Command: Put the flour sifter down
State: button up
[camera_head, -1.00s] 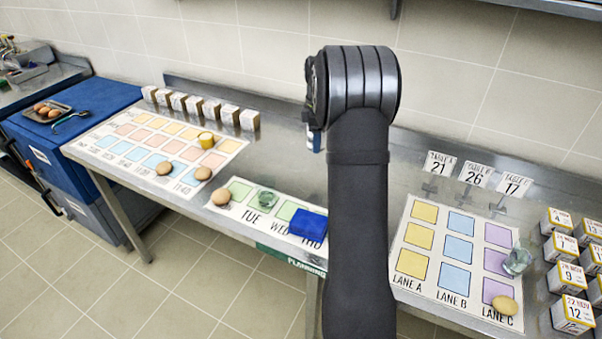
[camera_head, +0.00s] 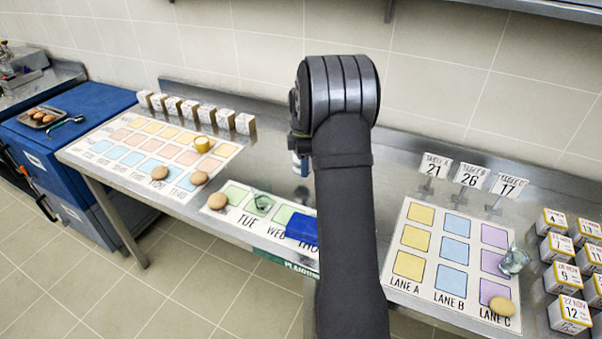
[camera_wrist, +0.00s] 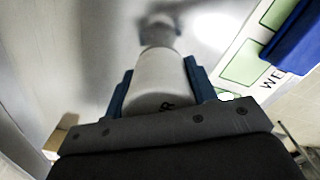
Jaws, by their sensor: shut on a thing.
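My gripper (camera_wrist: 158,88) is shut on a pale, rounded cylindrical thing, the flour sifter (camera_wrist: 158,68), with part of dark lettering showing on its side. In the wrist view the sifter sits between the two blue fingers, above or at the steel table top; I cannot tell whether it touches. In the head view my arm hides most of it, and only a small white and blue bit of the held sifter (camera_head: 300,164) shows below the wrist, over the bare steel left of the arm.
The steel counter (camera_head: 268,150) is bare behind the weekday strip. A blue block (camera_head: 302,230) and a green glass (camera_head: 263,203) stand on that strip. The lane chart (camera_head: 452,262) lies right of my arm, with a glass (camera_head: 514,262). Small boxes (camera_head: 207,113) line the back left.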

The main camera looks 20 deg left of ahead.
aim_at(301, 181)
jog(key=shift+a+f, duration=0.25)
jog(key=shift+f, duration=1.9)
jog(key=shift+f, duration=0.1)
jog(key=o, duration=1)
jog(key=shift+o, duration=0.2)
notch_tip(301, 181, up, 12)
jog(key=shift+r, duration=0.1)
